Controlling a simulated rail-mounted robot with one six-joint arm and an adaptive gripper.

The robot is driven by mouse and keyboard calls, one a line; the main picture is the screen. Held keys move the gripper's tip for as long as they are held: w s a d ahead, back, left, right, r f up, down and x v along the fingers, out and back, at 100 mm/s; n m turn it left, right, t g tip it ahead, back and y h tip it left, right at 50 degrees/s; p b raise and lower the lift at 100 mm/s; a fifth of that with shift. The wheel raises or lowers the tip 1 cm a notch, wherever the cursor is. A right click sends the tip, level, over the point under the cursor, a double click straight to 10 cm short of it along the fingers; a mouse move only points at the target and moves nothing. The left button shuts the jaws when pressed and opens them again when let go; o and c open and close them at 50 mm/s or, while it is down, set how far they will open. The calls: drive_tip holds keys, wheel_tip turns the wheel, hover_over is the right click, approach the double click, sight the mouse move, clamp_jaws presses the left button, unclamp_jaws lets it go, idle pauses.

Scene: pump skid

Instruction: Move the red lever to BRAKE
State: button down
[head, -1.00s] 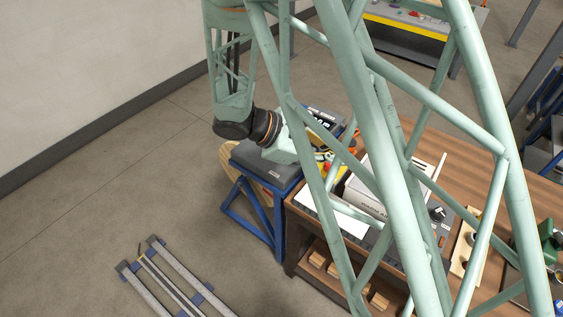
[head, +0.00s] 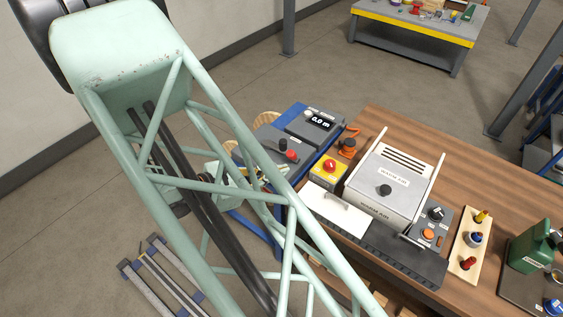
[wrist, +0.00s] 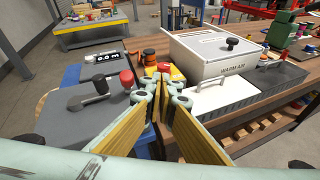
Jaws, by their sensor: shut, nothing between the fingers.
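The red lever's round red knob (head: 291,155) shows in the head view on a grey panel at the left end of the bench. In the wrist view the red knob (wrist: 127,78) stands on a dark stem at the panel's right side, just left of my fingertips. I cannot read any BRAKE mark. My gripper (wrist: 161,84) is shut and empty, apart from the knob as far as I can tell. In the head view my arm's lattice hides most of the gripper.
A grey lever with a black knob (wrist: 100,87) stands left of the red one. A display (head: 320,121) reads 0.0 m. Right of the panel are a yellow box with a red button (head: 329,167), an orange item (head: 347,147) and a WARM AIR box (head: 388,185).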

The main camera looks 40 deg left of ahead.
drive_tip(key=s+a+f+n+t+y, duration=0.1)
drive_tip(key=s+a+f+n+y, duration=0.2)
drive_tip(key=s+a, duration=0.3)
drive_tip(key=shift+a+f+n, duration=0.25)
drive_tip(key=shift+f+n, duration=0.05)
drive_tip(key=shift+f, duration=0.5)
drive_tip(key=p, duration=0.1)
approach(294, 157)
drive_tip(key=w+f, duration=0.1)
drive_tip(key=f, duration=0.1)
drive_tip(key=w+a+f, duration=0.1)
drive_tip(key=w+f, duration=0.1)
drive_tip(key=shift+w+a, duration=0.15)
drive_tip(key=shift+w, duration=0.1)
drive_tip(key=shift+w+r, duration=0.2)
drive_tip(key=shift+w, duration=0.3)
drive_tip(key=shift+w+r, duration=0.15)
drive_tip(key=shift+w, duration=0.1)
